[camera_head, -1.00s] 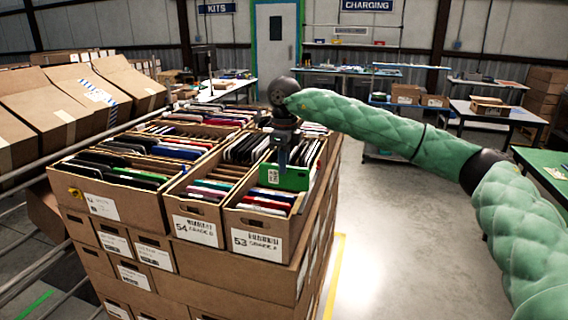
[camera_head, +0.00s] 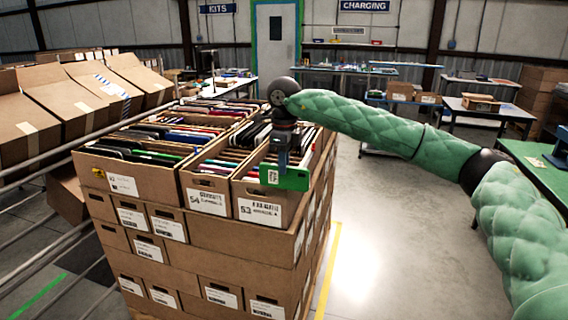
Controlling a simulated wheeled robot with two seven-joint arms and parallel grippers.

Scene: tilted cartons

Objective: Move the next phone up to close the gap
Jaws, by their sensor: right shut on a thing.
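My right gripper (camera_head: 281,158) points down and is shut on a green phone (camera_head: 292,180) with a white label. The phone hangs upright, its broad face toward me, over the front end of the carton marked 53 (camera_head: 256,208). It overlaps the carton's front rim in the picture; I cannot tell whether it touches. Rows of upright phones fill carton 53 behind the gripper, partly hidden by it. Carton 54 (camera_head: 207,196) stands to its left, with more phones in it. My left gripper is not in view.
Another phone carton (camera_head: 125,184) stands at left on the same stack of cartons. Tilted cartons (camera_head: 75,105) lean on a rail rack at far left. Clear floor (camera_head: 375,230) lies right of the stack. A green table (camera_head: 530,160) stands at far right.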

